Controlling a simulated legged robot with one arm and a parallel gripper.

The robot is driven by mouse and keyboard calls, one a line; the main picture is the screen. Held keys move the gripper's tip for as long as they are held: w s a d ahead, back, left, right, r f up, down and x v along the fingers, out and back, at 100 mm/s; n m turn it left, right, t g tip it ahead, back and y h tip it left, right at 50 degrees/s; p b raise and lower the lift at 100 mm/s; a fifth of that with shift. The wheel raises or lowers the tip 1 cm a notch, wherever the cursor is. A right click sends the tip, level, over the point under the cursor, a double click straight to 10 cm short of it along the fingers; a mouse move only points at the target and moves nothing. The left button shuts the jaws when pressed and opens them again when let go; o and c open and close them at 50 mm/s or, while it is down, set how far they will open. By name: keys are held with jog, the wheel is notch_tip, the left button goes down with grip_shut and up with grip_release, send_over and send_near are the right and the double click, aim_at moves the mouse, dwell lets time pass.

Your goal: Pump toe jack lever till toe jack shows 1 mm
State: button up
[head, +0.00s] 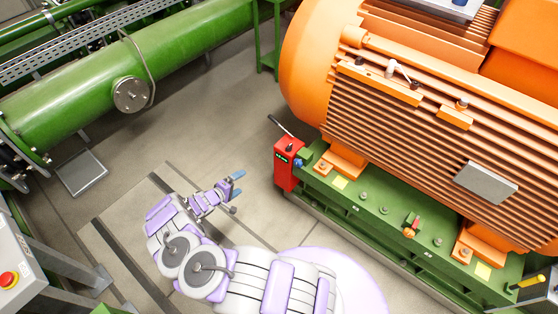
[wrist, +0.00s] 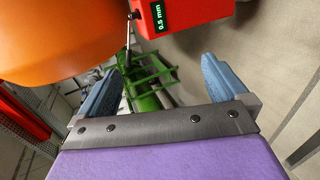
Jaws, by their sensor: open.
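The red toe jack (head: 287,166) stands at the left end of the green base frame, below the orange motor. Its dark lever (head: 282,126) points up and to the left. In the wrist view the toe jack (wrist: 175,14) is at the top, with a display reading 0.5 mm. The lever (wrist: 129,42) shows there as a thin rod left of the jack. My gripper (head: 237,184) is left of and apart from the jack. In the wrist view its blue fingers (wrist: 160,82) are spread wide with nothing held between them.
The large orange motor (head: 420,110) rises right of the jack on its green base (head: 375,210). A green pipe vessel (head: 75,90) runs along the upper left. A grey box with a red button (head: 10,280) is at lower left. Open floor (head: 215,110) lies left of the jack.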

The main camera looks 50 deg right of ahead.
jog(key=b+x, duration=0.6)
jog(key=x, duration=0.2)
jog(key=shift+s, duration=0.1)
dwell(0.6)
jog(key=p+v, duration=0.8)
jog(key=v, duration=0.1)
jog(key=shift+a, duration=0.45)
jog(key=shift+r, duration=0.1)
